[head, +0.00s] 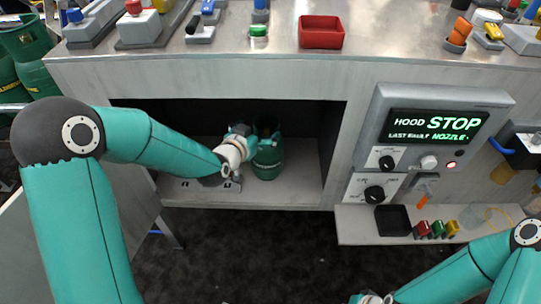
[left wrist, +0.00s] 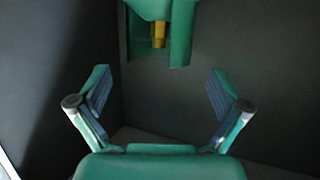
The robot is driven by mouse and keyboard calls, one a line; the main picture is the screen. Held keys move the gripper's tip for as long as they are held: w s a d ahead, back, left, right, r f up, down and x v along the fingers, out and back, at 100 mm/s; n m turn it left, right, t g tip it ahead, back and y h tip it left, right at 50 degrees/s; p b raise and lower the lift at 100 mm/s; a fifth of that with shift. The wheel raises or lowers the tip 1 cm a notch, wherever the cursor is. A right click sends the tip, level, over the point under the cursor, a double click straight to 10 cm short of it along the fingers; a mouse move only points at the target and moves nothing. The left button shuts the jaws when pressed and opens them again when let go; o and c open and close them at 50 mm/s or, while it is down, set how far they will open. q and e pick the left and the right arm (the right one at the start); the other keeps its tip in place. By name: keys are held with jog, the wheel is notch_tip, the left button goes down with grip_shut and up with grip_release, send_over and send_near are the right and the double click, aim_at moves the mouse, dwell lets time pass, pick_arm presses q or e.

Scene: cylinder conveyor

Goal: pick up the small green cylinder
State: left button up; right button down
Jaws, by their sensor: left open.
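The small green cylinder (head: 268,167) stands upright in the open bay under the counter, in the head view. In the left wrist view its green top (left wrist: 180,45) shows at the upper middle, with a yellow valve inside the collar. My left gripper (head: 258,141) reaches into the bay close to the cylinder's upper part and covers some of it. In the left wrist view the left gripper (left wrist: 158,88) has its two fingers wide apart with nothing between them, the cylinder's top beyond them. My right arm shows at the bottom right; its gripper is outside the picture.
The bay has side walls, a floor (head: 305,190) and a low counter (head: 220,75) overhead. A control panel (head: 440,125) and a shelf (head: 360,225) stand to the right. Larger green cylinders (head: 38,80) stand far left.

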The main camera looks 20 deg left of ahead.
aim_at(271, 119)
pick_arm(q)
jog(key=shift+b+x, duration=0.3)
jog(key=shift+x, duration=2.55)
jog(key=shift+d+f, duration=0.1)
jog(key=c, duration=1.4)
jog(key=shift+r, duration=0.2)
jog(key=shift+c, duration=1.4)
